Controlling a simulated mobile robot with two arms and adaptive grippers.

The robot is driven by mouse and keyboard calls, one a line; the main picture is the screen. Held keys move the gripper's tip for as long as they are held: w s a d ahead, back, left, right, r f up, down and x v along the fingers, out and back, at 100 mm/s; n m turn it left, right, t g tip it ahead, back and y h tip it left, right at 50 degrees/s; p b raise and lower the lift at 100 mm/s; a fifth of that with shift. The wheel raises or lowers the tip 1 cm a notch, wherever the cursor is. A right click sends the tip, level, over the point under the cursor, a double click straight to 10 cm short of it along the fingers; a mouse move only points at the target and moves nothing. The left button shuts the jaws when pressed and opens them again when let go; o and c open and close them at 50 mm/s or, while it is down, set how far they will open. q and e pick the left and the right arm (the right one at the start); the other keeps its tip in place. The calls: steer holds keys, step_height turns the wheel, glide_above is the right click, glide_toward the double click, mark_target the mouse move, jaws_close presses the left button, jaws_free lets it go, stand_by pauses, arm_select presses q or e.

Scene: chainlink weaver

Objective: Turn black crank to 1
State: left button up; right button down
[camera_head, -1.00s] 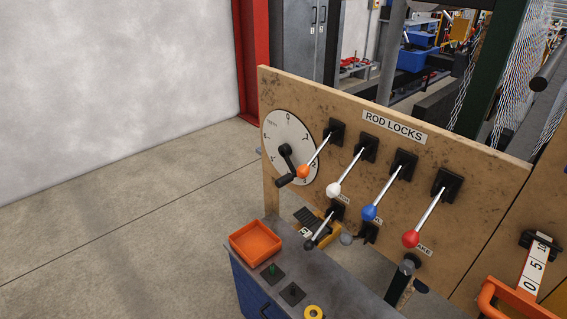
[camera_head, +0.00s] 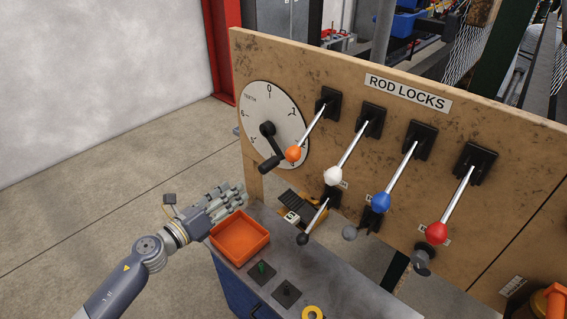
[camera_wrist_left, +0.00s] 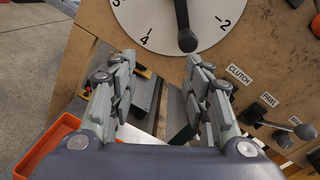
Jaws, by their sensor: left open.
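The black crank (camera_head: 268,147) is mounted on a white round dial (camera_head: 285,104) at the left end of the wooden board. Its arm points down and its handle (camera_head: 270,164) sticks out toward the lower left in the head view. In the left wrist view the crank's knob (camera_wrist_left: 187,41) shows at the top, between the dial numbers 4 and 2. My left gripper (camera_head: 238,197) is open and empty, left of and below the crank, apart from it. In the left wrist view its two fingers (camera_wrist_left: 158,85) are spread below the knob. My right gripper is not in view.
Levers with orange (camera_head: 293,153), white, blue and red knobs slant out from the board close right of the dial. An orange tray (camera_head: 240,236) sits on the grey bench below my left gripper. A small black-knobbed lever (camera_head: 303,239) stands nearby. Floor on the left is clear.

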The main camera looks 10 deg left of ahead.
mark_target(260, 170)
arm_select(q)
steer(key=w+d+r+m, duration=0.1)
steer(key=w+d, duration=0.1)
steer(key=w+d+r+m+h+p, duration=0.1)
steer(key=w+d, duration=0.2)
steer(key=w+d+r+m, duration=0.1)
steer(key=w+d, duration=0.1)
steer(key=shift+w+d+r+h, duration=0.25)
steer(key=shift+w+h, duration=0.05)
steer(key=shift+w, duration=0.1)
steer(key=shift+w+d+f, duration=0.1)
steer(key=shift+w+d, duration=0.35)
steer(key=shift+w, duration=0.1)
jaws_close()
